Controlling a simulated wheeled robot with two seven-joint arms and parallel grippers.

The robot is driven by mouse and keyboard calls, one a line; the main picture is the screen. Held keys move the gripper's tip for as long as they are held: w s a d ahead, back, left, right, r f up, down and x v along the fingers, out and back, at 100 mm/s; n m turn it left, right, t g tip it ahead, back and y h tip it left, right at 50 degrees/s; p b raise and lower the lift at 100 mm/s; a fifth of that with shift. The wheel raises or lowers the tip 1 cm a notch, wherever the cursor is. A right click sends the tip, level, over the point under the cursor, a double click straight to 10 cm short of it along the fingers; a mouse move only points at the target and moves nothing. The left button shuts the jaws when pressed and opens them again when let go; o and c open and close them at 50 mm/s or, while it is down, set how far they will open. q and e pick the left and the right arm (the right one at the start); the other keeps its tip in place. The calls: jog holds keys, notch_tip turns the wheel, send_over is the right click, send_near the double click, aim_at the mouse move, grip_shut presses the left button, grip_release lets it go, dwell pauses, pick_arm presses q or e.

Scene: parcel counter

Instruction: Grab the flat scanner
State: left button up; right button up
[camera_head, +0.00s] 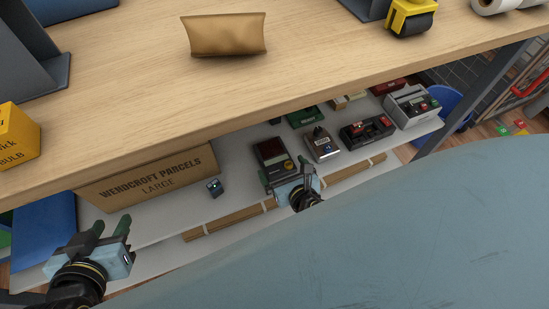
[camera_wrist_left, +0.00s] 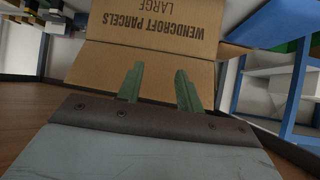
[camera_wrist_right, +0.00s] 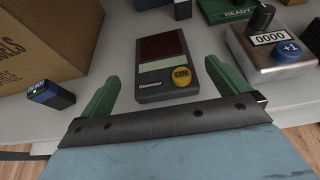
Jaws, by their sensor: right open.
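A flat dark grey device with a dark red window and a yellow round button, which looks like the flat scanner (camera_head: 271,153), lies on the shelf under the counter. In the right wrist view the scanner (camera_wrist_right: 161,51) lies ahead, between the lines of my fingers. My right gripper (camera_head: 288,176) is open and empty, just in front of the scanner's near end; I cannot tell whether they touch. My left gripper (camera_head: 111,224) is open and empty, low at the left, facing the cardboard box (camera_wrist_left: 150,62).
The large cardboard box (camera_head: 150,178) stands on the shelf left of the scanner. A small dark device (camera_head: 214,187) lies between them. A silver counter with a blue button (camera_head: 322,145) and a black device (camera_head: 366,132) stand to the right. The wooden counter top (camera_head: 150,110) overhangs the shelf.

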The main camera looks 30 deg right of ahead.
aim_at(276, 158)
jog(key=b+x, duration=0.1)
jog(key=x, duration=0.4)
jog(key=shift+d+f+b, duration=0.1)
jog(key=shift+f+b, duration=0.25)
jog(key=shift+b, duration=0.05)
pick_arm(q)
jog(key=w+d+r+t+h, duration=0.2)
jog(key=w+r+t, duration=0.1)
jog(key=r+t, duration=0.2)
notch_tip(276, 158, up, 2)
jog(key=shift+w+d+r, duration=0.15)
jog(key=shift+w+d, duration=0.05)
jog(key=shift+d, duration=0.05)
pick_arm(e)
jog(key=shift+w, duration=0.3)
jog(key=c, duration=1.4)
jog(key=shift+c, duration=0.6)
jog(key=shift+r, duration=0.1)
